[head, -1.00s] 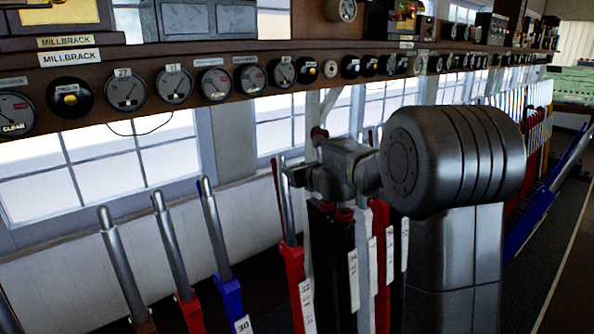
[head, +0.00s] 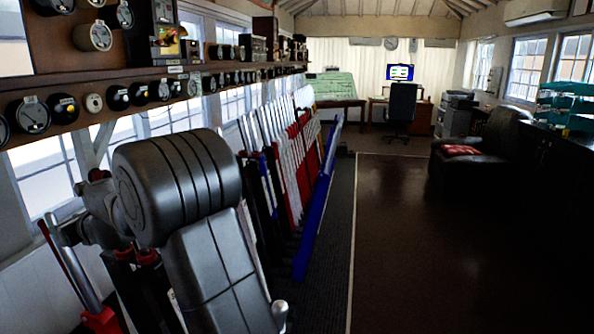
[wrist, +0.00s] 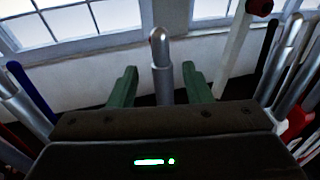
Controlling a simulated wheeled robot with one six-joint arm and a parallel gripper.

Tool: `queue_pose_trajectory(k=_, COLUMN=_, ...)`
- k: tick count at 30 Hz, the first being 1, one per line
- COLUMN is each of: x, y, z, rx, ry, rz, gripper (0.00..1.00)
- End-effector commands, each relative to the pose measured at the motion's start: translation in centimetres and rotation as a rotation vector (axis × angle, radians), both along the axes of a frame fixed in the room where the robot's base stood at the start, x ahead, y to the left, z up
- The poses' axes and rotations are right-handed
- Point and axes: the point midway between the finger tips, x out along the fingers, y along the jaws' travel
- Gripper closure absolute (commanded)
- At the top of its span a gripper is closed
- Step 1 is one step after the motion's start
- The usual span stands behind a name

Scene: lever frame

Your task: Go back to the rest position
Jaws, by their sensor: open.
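My gripper (wrist: 160,88) is open in the wrist view, with its two green fingers apart. A steel lever handle (wrist: 162,65) with a rounded top stands upright between the fingers, with a gap on each side. In the head view my grey arm fills the lower left, over the near end of the lever row, and hides the gripper's fingers. A red-based lever (head: 100,318) stands at the lower left beside my arm. The long lever row (head: 290,165) runs away behind the arm.
More levers stand close on both sides in the wrist view, such as a blue one (wrist: 32,92) at left. An instrument shelf (head: 120,118) runs above the levers. The dark floor (head: 420,250) at right is clear up to an armchair (head: 475,155) and an office chair (head: 402,105).

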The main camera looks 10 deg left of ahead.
Motion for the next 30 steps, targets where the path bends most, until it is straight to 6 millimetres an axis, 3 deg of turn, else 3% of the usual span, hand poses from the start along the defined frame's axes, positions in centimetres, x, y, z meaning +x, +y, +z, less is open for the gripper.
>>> queue_pose_trajectory(k=18, x=2.2, y=8.6, z=-1.8, rx=-0.002, ry=0.001, rz=0.006, gripper=0.55)
queue_pose_trajectory(k=30, x=3.0, y=11.2, z=-2.7, rx=-0.001, ry=0.000, rz=0.005, gripper=0.55)
